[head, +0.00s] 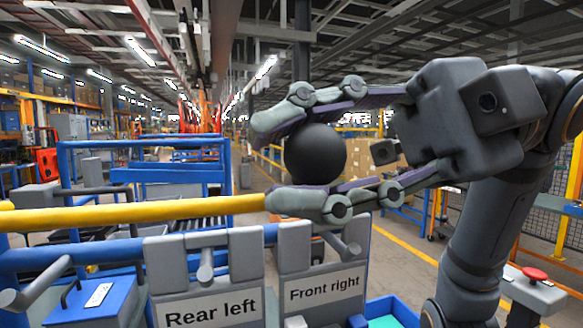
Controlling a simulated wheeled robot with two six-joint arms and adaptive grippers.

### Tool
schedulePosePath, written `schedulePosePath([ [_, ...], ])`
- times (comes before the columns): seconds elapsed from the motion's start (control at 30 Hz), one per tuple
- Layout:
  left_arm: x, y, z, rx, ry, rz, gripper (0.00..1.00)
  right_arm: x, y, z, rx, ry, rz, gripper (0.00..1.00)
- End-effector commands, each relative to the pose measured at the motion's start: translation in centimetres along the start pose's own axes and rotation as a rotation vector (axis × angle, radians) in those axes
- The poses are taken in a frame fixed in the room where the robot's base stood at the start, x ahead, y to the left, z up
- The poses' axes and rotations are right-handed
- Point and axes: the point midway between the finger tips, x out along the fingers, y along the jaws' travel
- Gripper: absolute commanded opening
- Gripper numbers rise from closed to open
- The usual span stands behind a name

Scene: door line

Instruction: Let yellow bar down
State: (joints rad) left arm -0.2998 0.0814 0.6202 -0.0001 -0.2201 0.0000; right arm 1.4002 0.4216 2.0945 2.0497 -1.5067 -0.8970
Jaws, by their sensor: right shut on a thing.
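The yellow bar (130,213) comes in from the left edge and runs almost level across the view, rising slightly to the right. Its right end goes out of sight at the lower finger of my right gripper (300,154). That gripper comes in from the right, with one finger above and one below a black ball (316,155), and is shut on it. The ball sits at the bar's right end and looks like its knob; the join is hidden by the lower finger. My left gripper is not in view.
Grey panels labelled "Rear left" (212,309) and "Front right" (324,288), with grey pegs, stand below the bar. A blue rail (60,257) runs behind them. A blue bin (392,308) is at the bottom. A red button (535,274) is at right. Blue frames stand behind.

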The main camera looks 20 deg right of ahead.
Motion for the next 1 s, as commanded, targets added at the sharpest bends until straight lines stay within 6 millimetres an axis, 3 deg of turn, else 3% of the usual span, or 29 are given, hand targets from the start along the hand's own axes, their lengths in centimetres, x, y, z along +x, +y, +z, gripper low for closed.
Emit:
schedulePosePath([
  [0.03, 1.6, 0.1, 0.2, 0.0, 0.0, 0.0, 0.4, 0.2, -1.4, 0.3, -0.041, -0.008, 0.002, 0.0],
  [0.33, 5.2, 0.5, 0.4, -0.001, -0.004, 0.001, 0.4, 0.8, -4.5, 0.8, -0.284, -0.048, 0.011, 0.0],
  [0.4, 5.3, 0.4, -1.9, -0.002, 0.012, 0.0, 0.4, 0.8, -5.0, 1.0, -0.328, -0.055, 0.013, 0.0],
  [0.6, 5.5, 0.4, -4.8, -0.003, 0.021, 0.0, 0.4, 1.0, -6.1, 1.4, -0.427, -0.072, 0.017, 0.0],
  [1.0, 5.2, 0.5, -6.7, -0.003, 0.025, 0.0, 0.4, 1.1, -6.7, 1.8, -0.499, -0.083, 0.018, 0.0],
])
